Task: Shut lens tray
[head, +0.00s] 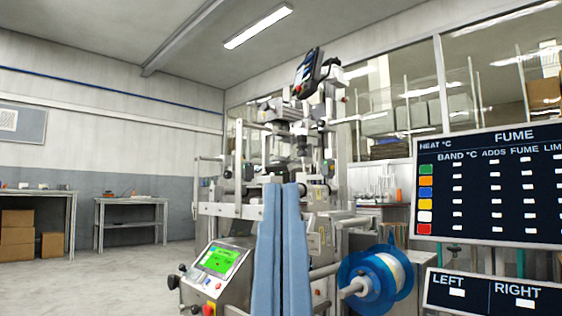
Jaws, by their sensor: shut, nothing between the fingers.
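I cannot pick out the lens tray in the head view. It may be hidden or too small among the parts of the tall grey machine (235,210) in the middle. I cannot tell whether any tray on it is open or shut. My gripper does not show in this view.
Two long blue strips (268,250) stand in front of the machine. A green-screened control box (217,262) is at its lower left and a blue reel (360,268) at its lower right. A dark FUME board (490,187) is at right. The floor at left (110,285) is clear.

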